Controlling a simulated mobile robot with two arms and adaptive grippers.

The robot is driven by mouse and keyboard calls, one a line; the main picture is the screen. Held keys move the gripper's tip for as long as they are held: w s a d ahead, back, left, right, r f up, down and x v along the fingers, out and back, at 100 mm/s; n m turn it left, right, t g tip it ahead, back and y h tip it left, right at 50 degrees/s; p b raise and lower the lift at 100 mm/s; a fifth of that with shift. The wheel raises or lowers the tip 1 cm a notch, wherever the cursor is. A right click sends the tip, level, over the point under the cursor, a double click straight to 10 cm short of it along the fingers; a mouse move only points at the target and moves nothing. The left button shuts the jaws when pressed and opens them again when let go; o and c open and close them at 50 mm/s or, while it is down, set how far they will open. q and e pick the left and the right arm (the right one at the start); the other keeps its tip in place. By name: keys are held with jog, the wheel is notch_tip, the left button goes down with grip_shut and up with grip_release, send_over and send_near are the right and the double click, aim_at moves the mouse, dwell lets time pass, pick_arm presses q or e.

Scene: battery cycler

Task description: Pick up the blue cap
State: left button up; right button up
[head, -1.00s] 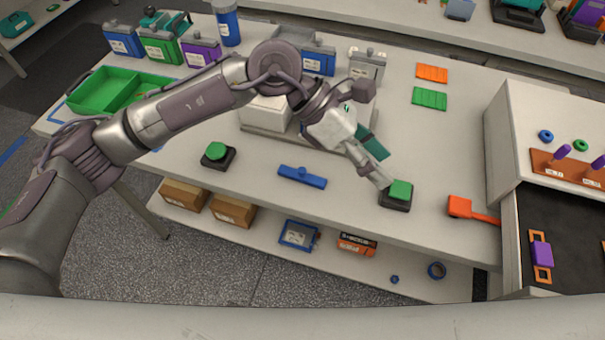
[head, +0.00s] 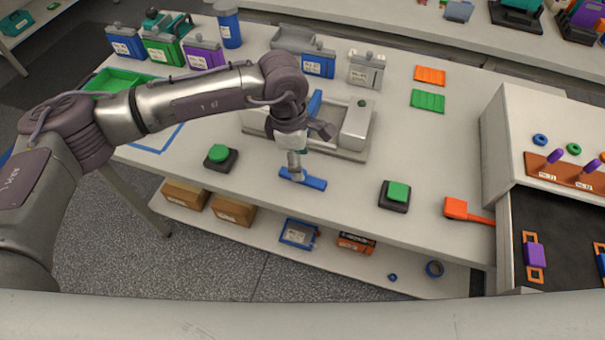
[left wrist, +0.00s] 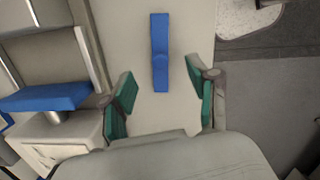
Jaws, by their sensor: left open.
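The blue cap, a flat blue bar with a small raised middle, lies on the table near its front edge in the head view (head: 316,183). Nothing is held. My right gripper is not in view.
Green-button boxes stand left (head: 218,157) and right (head: 396,194). An orange tool (head: 458,208) lies at right. The table around the cap is clear.

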pick_arm(q)
jog(key=f, duration=0.1)
jog(key=f+p, duration=0.2)
jog(key=shift+s+d+f, duration=0.1)
jog(key=shift+d+f, duration=0.15)
jog(key=shift+f, duration=0.05)
jog(key=shift+d+f, duration=0.1)
jog(key=shift+f, duration=0.55)
jog(key=c, duration=1.1)
